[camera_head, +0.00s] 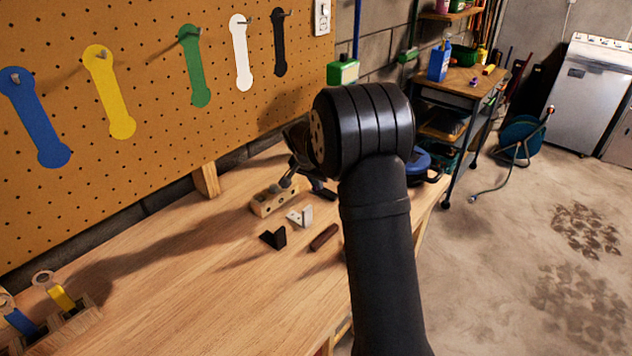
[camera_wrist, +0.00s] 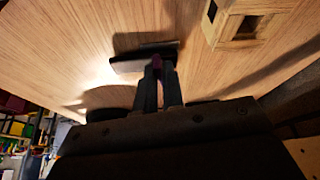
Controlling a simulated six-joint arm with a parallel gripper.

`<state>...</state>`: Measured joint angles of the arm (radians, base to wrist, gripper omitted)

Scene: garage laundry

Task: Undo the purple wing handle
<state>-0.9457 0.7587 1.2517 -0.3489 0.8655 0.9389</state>
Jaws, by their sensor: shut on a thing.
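In the wrist view the purple wing handle (camera_wrist: 157,61) shows as a small dark purple piece between the tips of my gripper (camera_wrist: 158,72). The two fingers are closed on it. It sits against a dark, flat piece (camera_wrist: 130,62) over the wooden bench top. Shadow hides the handle's full shape and how it joins the dark piece. In the head view my gripper (camera_head: 291,178) points down to the bench by a wooden block (camera_head: 268,203). The purple handle cannot be made out there.
A white bracket (camera_head: 300,216), a black bracket (camera_head: 274,237) and a brown bar (camera_head: 324,237) lie close by on the bench (camera_head: 190,270). A blue object (camera_head: 428,163) stands behind my arm. The pegboard (camera_head: 150,45) rises behind. The bench's middle is clear.

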